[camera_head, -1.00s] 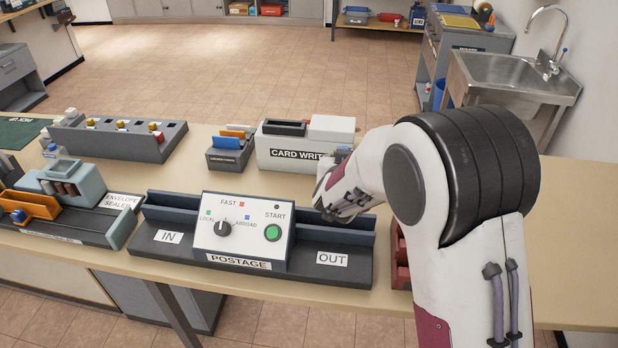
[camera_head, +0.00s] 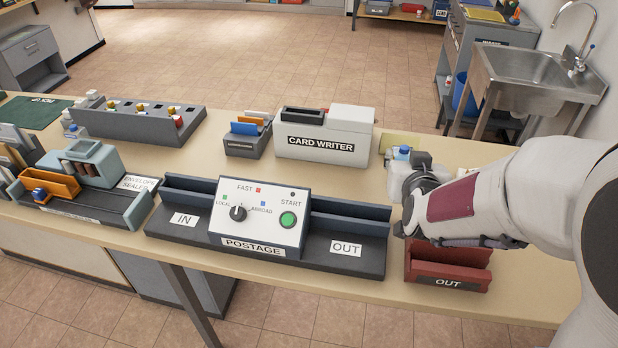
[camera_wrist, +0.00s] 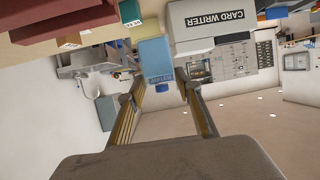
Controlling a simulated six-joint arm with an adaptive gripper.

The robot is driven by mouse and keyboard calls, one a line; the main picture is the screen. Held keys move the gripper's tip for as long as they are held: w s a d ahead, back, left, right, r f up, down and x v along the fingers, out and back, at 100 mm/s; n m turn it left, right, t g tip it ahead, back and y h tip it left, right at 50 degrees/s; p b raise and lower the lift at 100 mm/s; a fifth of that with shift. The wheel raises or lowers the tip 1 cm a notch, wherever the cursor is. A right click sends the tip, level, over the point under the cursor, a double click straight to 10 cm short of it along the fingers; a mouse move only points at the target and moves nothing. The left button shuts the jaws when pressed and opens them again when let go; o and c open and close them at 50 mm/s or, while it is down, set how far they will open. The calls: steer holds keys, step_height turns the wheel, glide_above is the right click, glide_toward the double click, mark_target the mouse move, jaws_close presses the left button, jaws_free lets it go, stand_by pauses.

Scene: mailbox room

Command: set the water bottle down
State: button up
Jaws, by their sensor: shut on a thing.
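The water bottle (camera_head: 399,162) is pale and partly see-through, with blue near its top. It is at the right of the card writer in the head view, partly hidden by my gripper (camera_head: 412,190). In the wrist view a light blue body with a small dark label, seemingly the bottle (camera_wrist: 154,58), is between the fingers of my gripper (camera_wrist: 158,92). My gripper is shut on it. The bottle's base is hidden, so I cannot tell whether it touches the table (camera_head: 520,285).
The postage machine (camera_head: 258,215) is to the left, the card writer (camera_head: 322,148) behind left. A sink (camera_head: 535,75) is beyond the table. A pale yellow pad lies behind the bottle.

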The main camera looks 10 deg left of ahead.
steer(key=s+d+r, duration=0.4)
steer(key=r, duration=0.1)
steer(key=w+a+r+n+g+y, duration=0.1)
steer(key=w+a+r+n+y, duration=0.2)
steer(key=w, duration=0.4)
steer(key=w+a+r+n+g+y, duration=0.1)
steer(key=w+a+r+n+y, duration=0.15)
steer(key=w+a, duration=0.3)
steer(key=w+a+f+n+g+y, duration=0.2)
steer(key=a+f+n+g, duration=0.1)
steer(key=a+f, duration=0.5)
steer(key=w+a+f+n+g+y, duration=0.3)
steer(key=a+f+n, duration=0.1)
steer(key=a+f, duration=0.4)
steer(key=shift+w+a+f+y, duration=0.25)
steer(key=shift+w+a+y, duration=0.1)
stand_by(0.5)
